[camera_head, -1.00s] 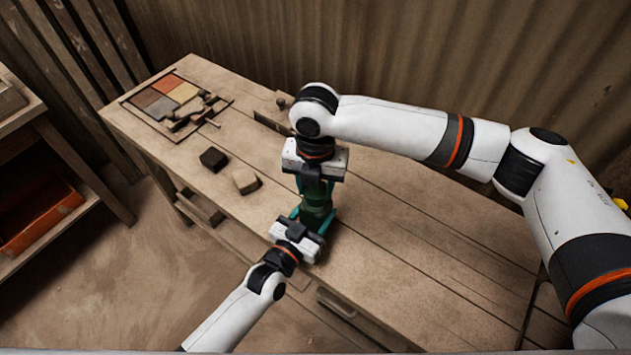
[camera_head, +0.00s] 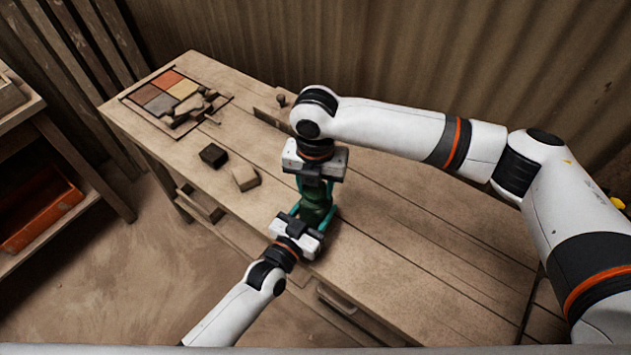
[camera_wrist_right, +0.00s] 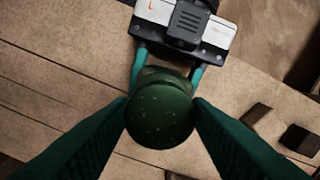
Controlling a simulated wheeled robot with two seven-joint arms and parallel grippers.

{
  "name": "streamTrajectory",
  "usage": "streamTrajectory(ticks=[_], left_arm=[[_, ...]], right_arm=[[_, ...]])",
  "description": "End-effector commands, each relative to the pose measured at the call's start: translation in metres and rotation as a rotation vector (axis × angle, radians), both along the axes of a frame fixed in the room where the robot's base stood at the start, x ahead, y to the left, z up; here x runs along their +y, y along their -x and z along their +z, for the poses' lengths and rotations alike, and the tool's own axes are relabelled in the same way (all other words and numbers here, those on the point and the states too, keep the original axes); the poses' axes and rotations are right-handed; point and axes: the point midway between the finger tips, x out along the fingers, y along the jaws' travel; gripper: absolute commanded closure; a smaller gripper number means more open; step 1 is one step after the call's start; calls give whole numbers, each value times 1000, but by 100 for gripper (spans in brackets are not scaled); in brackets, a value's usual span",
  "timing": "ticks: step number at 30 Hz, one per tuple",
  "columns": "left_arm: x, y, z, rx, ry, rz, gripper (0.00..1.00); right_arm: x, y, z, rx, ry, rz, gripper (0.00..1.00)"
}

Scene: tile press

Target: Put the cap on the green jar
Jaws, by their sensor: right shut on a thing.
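The green jar (camera_head: 315,207) stands on the wooden bench, with my left gripper (camera_head: 313,213) around it from the front, its teal fingers against the jar's two sides. My right gripper (camera_head: 317,187) points down from above and is shut on the dark green, round cap (camera_wrist_right: 160,116). In the right wrist view, its teal fingertips (camera_wrist_right: 160,108) press on both sides of the cap. The cap lies over the jar (camera_wrist_right: 160,74) and hides most of its top. I cannot tell whether the cap touches the rim. The left gripper also shows behind the jar there (camera_wrist_right: 167,68).
A dark block (camera_head: 213,156) and a pale block (camera_head: 246,178) lie left of the jar. A tray of coloured tiles (camera_head: 132,97) with several loose pieces is at the far left of the bench. The bench's right part is clear. An orange bin (camera_head: 40,220) sits on a shelf at left.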

Motion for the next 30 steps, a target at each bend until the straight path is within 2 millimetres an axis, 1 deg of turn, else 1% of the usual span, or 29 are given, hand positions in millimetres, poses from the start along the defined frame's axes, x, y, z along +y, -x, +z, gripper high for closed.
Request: streamTrajectory(ticks=[2,5,20,29,30], left_arm=[[0,0,-1,1,-2,0,100],[0,0,-1,1,-2,0,100],[0,0,-1,1,-2,0,100],[0,0,-1,2,-1,0,100],[0,0,-1,2,-1,0,100]], right_arm=[[1,0,0,1,-1,-50,76],[1,0,0,2,-1,-209,76],[4,-4,-1,4,0,-1438,76],[3,-7,-1,7,3,-2217,76],[2,-7,-1,7,3,-2324,76]])
